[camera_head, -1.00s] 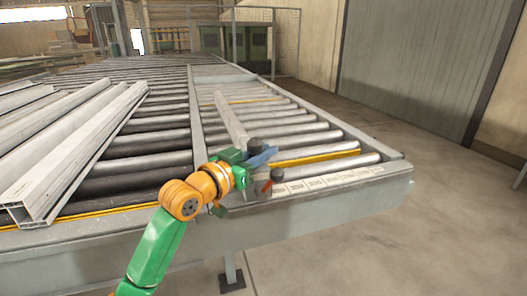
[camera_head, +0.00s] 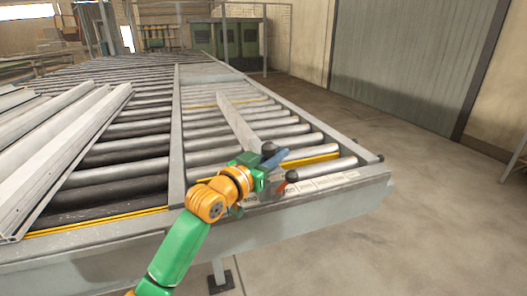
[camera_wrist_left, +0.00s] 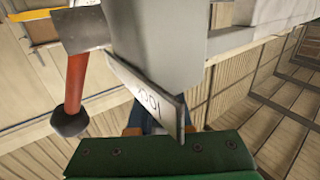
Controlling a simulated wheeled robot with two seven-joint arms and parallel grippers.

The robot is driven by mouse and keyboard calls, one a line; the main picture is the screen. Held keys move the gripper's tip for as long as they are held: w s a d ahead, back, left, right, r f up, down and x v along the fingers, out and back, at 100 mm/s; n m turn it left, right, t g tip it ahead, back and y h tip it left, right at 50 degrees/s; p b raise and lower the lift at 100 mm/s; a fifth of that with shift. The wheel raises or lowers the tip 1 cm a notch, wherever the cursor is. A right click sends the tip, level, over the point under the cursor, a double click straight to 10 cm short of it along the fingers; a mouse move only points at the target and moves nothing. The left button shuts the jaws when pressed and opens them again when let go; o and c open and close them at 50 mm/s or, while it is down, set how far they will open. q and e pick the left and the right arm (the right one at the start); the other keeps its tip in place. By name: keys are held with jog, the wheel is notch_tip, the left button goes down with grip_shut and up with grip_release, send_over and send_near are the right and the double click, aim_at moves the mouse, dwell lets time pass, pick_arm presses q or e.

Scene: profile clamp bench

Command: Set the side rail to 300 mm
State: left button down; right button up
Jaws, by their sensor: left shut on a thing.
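The side rail (camera_head: 237,124) is a long grey bar lying along the rollers in the right-hand lane. My left gripper (camera_head: 275,159), with green body and blue fingers, is shut at the rail's near end. In the left wrist view, the rail (camera_wrist_left: 160,40) rises past the green gripper body, and a pale numbered plate (camera_wrist_left: 148,98) hides most of the blue fingers. A red lever (camera_wrist_left: 75,85) with a dark knob stands apart at the left there. The red lever (camera_head: 282,187) is beside the gripper in the head view. My right gripper is not in view.
Pale scale labels (camera_head: 325,184) run along the bench's front edge (camera_head: 350,198); their numbers are too small to read. Bare rollers and a yellow strip (camera_head: 320,158) lie right of the rail. Long pale profiles (camera_head: 65,145) lie on the left rollers.

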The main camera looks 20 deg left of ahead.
pick_arm(q)
jog(key=shift+w+d+r, duration=0.15)
jog(key=shift+r, duration=0.1)
jog(key=c, duration=1.2)
grip_release()
jog(key=o, duration=0.4)
jog(key=shift+a, duration=0.3)
jog(key=shift+c, duration=0.2)
jog(key=shift+a, duration=0.1)
jog(key=shift+s, duration=0.25)
jog(key=shift+f, duration=0.1)
